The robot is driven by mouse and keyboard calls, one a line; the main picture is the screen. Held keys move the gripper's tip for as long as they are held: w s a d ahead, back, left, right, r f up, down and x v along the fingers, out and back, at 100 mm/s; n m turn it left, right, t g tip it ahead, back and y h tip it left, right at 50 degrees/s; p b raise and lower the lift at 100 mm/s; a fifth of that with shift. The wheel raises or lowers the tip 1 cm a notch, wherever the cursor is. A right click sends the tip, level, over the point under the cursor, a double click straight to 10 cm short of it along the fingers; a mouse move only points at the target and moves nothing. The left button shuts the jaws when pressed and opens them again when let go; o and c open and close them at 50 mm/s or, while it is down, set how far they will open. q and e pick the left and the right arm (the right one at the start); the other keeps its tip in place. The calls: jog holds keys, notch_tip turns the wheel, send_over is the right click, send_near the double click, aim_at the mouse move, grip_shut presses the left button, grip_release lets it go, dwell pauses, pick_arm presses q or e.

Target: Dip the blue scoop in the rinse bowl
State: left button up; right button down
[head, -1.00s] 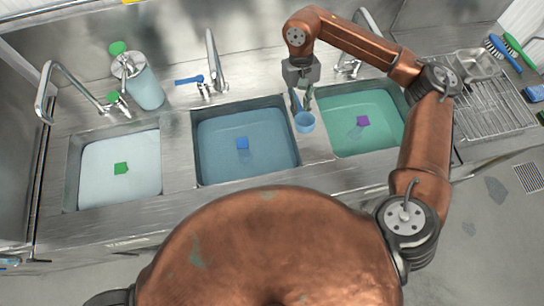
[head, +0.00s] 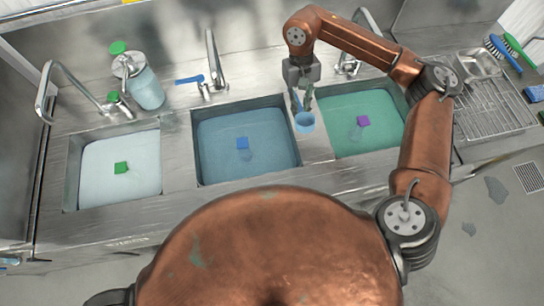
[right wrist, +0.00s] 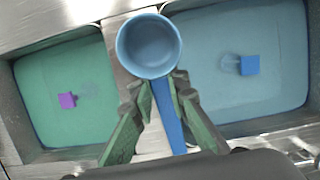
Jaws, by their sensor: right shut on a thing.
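My right gripper (head: 302,92) is shut on the handle of the blue scoop (head: 305,122). In the right wrist view the scoop's round cup (right wrist: 149,45) faces the camera and looks empty, with its handle between the green fingers (right wrist: 157,105). The scoop hangs over the steel divider between the middle sink and the right sink. No rinse bowl is clearly identifiable; three filled sinks show: a white one (head: 100,185) at left, a blue one (head: 225,165) in the middle and a green one (head: 345,105) at right. My left gripper is not in view.
A green block (head: 121,168), a blue block (head: 242,143) and a purple block (head: 363,121) show in the sinks. Faucets (head: 212,65) and a soap bottle (head: 145,88) stand behind. A drying rack (head: 495,110) and brushes (head: 503,53) are at right.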

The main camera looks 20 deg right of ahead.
aim_at(300, 110)
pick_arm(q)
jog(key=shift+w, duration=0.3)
pick_arm(e)
notch_tip(300, 110, down, 4)
jog(key=b, duration=0.3)
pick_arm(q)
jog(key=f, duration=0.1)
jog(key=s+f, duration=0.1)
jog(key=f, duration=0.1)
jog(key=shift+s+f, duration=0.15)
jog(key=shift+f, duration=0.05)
pick_arm(e)
jog(key=shift+r, duration=0.1)
jog(key=shift+r, duration=0.1)
dwell(0.7)
